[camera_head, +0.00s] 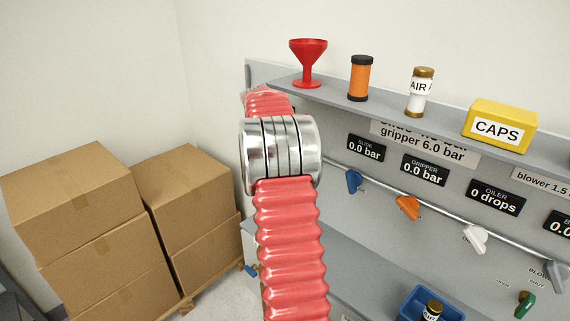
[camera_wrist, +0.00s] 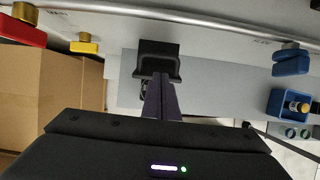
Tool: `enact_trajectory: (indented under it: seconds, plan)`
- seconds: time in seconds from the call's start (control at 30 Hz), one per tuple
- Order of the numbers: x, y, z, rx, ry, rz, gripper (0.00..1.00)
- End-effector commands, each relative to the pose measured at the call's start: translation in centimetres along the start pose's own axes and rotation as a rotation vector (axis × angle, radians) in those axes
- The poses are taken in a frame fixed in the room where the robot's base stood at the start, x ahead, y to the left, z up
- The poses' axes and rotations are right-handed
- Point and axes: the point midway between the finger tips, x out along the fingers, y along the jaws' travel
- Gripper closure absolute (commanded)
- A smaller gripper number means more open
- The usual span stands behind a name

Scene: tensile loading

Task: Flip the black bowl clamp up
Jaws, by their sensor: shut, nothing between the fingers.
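In the wrist view, a black block with a loop-shaped bail, which looks like the bowl clamp (camera_wrist: 158,54), sits at upper middle against the grey panel. My gripper (camera_wrist: 160,82) is shut and empty. Its dark fingers point up the picture, and their tips overlap the lower edge of the black bail. I cannot tell if they touch it. In the head view, my arm hides the gripper and the clamp.
A metal rail (camera_wrist: 215,22) crosses above the clamp in the wrist view. A blue lever (camera_wrist: 291,62) and a blue bin (camera_wrist: 288,104) are at right; red and yellow handles (camera_wrist: 22,28) at left. Cardboard boxes (camera_head: 75,205) stand left of the panel.

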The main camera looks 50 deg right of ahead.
Motion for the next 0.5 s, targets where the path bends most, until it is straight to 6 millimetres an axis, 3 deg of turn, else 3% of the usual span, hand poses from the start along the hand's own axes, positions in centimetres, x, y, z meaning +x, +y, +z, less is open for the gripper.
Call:
enact_trajectory:
  seconds: [0.2, 0.5]
  plan:
    - [-3.5, 0.4, 0.2, 0.002, -0.008, 0.013, 1.0]
    - [-4.8, 0.5, 0.2, 0.004, -0.01, 0.016, 1.0]
